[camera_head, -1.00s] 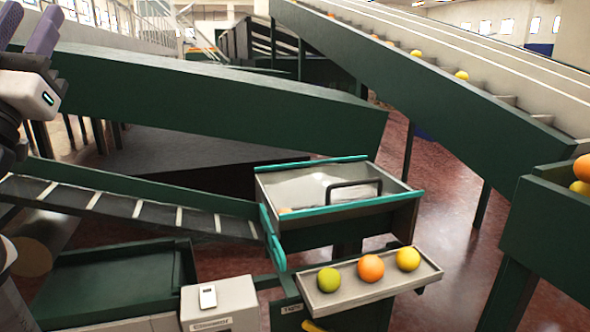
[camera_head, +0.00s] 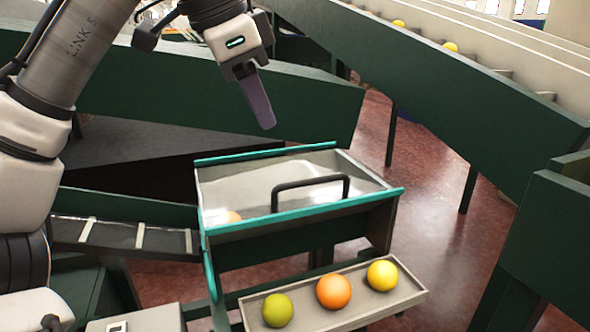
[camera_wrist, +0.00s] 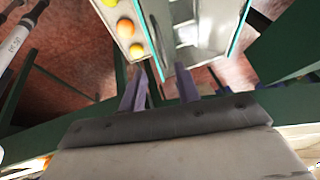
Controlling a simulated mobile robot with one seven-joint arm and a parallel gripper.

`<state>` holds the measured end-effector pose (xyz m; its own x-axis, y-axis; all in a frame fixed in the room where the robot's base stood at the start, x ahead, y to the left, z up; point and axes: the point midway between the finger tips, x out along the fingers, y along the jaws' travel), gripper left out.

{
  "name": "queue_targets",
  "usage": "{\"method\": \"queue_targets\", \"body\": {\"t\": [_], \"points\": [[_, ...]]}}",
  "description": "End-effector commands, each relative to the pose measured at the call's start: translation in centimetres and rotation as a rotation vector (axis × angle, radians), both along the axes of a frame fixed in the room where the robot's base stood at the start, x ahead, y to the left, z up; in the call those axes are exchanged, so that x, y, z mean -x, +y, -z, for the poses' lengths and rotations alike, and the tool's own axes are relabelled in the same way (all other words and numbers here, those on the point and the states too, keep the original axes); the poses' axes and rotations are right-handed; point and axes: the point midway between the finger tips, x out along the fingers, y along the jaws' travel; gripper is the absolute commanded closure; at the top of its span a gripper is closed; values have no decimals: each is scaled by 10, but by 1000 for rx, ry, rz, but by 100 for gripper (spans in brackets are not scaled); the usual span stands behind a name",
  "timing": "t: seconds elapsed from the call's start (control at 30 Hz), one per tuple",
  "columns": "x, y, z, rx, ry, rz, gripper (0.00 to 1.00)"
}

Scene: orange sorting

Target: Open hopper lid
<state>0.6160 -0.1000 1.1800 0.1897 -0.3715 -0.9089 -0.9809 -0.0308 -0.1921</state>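The hopper (camera_head: 300,240) is a grey bin with teal rims, in the middle of the head view. Its pale see-through lid (camera_head: 262,182) lies flat over the top, closed, and carries a black bar handle (camera_head: 312,182). Some orange fruit (camera_head: 233,217) shows at the hopper's left. My gripper (camera_head: 267,125) hangs above and behind the lid's far edge, apart from the handle. In the wrist view my gripper (camera_wrist: 162,72) has its two purple fingers apart with nothing between them.
A tray (camera_head: 362,310) with a green, an orange and a yellow fruit sits in front of the hopper. A green-sided conveyor (camera_head: 470,105) slopes down at the right. A dark green beam (camera_head: 150,95) runs behind the hopper. Red floor shows at the right.

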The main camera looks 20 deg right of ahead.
Motion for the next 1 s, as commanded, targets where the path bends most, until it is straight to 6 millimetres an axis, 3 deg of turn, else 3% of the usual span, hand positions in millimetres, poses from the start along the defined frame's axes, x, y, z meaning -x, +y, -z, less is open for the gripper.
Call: {"method": "queue_targets", "body": {"t": [0.53,0.73,1.0], "points": [[-20,-40,97,6,-2,3,67],[-24,-48,116,4,-4,1,67],[-25,-50,120,6,-3,1,67]]}}
